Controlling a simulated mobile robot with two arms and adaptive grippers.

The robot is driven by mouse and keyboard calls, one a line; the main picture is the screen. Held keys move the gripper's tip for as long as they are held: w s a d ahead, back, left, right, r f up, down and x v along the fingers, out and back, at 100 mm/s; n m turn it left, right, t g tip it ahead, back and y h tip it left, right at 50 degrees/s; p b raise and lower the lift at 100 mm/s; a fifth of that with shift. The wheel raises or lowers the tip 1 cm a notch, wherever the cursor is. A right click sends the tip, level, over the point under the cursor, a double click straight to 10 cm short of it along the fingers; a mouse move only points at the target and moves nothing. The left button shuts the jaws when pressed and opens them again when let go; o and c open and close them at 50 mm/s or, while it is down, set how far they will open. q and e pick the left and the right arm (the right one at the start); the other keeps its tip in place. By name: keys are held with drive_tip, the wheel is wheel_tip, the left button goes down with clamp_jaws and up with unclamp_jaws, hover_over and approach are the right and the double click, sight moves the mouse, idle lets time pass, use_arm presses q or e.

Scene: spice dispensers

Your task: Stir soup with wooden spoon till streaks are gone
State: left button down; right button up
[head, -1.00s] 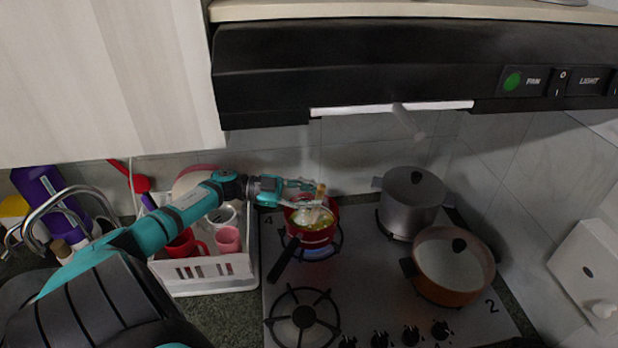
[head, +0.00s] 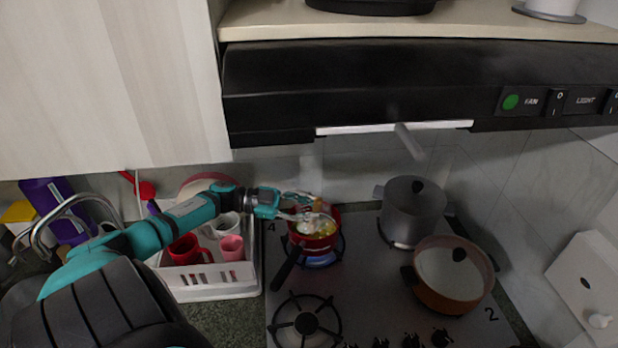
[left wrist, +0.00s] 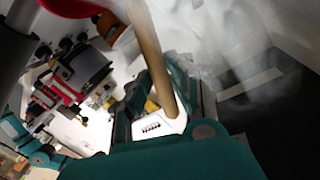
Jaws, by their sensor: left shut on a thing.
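The red pot (head: 328,243) with yellowish soup (head: 318,228) stands on the back left burner, its dark handle pointing to the front left. My left gripper (head: 306,203) is just above the pot's rim, coming from the left. It is shut on the wooden spoon, whose handle (left wrist: 150,50) runs between the fingers in the left wrist view. In the head view the spoon is small and partly hidden by the gripper and steam, so its lower end and any streaks cannot be made out. My right gripper is not in view.
A grey lidded pot (head: 412,215) and an orange lidded pan (head: 452,285) stand to the right. A white dish rack (head: 205,292) with cups is close on the left. The black hood (head: 360,85) hangs above. The front left burner (head: 306,323) is empty.

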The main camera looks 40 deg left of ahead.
use_arm(q)
drive_tip(key=shift+d+r, duration=0.1)
drive_tip(key=shift+r, duration=0.05)
drive_tip(key=s+d+r+p, duration=0.1)
drive_tip(key=s+d+r, duration=0.1)
drive_tip(key=r, duration=0.6)
drive_tip(key=shift+s+d+p, duration=0.25)
drive_tip(key=shift+d+p, duration=0.15)
drive_tip(key=shift+d, duration=0.1)
drive_tip(key=shift+r, duration=2.4)
